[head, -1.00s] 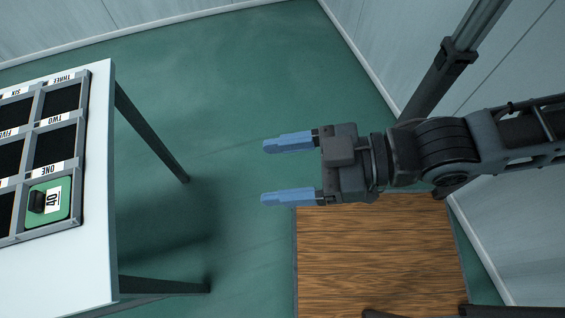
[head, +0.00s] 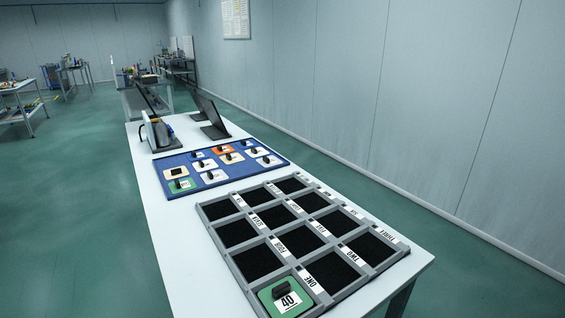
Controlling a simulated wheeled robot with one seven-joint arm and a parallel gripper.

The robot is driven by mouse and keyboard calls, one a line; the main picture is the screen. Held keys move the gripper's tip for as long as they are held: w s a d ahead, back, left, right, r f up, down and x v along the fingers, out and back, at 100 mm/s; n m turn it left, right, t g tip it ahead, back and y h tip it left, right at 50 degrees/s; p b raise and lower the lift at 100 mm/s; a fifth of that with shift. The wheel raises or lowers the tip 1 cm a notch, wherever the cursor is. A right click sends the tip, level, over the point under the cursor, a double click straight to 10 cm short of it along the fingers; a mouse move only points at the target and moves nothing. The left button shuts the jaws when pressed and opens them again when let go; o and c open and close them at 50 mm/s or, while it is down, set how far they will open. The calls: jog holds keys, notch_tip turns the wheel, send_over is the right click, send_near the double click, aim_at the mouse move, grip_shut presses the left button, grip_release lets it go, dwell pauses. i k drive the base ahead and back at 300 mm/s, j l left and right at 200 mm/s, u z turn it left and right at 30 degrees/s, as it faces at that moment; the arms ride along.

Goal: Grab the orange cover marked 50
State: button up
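An orange cover (head: 223,150) with a dark handle lies on the blue mat (head: 240,173), near its far edge. Its marking is too small to read, and neighbouring pale covers crowd around it. My gripper is out of view now.
The tray's other compartments look dark and empty. Another green cover (head: 181,186) and several pale covers lie on the mat. Dark upright panels (head: 208,116) and a small device (head: 158,133) stand behind it on the white table (head: 165,235). A wall runs along the right.

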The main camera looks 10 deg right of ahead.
aim_at(219, 150)
jog(key=i+l+z, duration=0.65)
jog(key=l+z, duration=0.15)
jog(key=i+l+z, duration=0.6)
jog(key=i+z, duration=0.15)
jog(key=i+l, duration=0.1)
jog(key=i, duration=1.05)
jog(key=i+l+u, duration=0.1)
jog(key=i, duration=0.45)
jog(key=i+j+u, duration=0.1)
jog(key=i+u, duration=0.2)
jog(key=u, duration=0.15)
jog(key=i+u, duration=0.65)
jog(key=u, duration=0.2)
jog(key=i+l+u, duration=0.25)
jog(key=u, duration=0.2)
jog(key=i+j+u, duration=0.15)
jog(key=u, duration=0.35)
jog(key=i+u, duration=0.6)
jog(key=u, duration=0.35)
jog(key=i+l+u, duration=0.1)
jog(key=i+u, duration=0.2)
jog(key=u, duration=0.2)
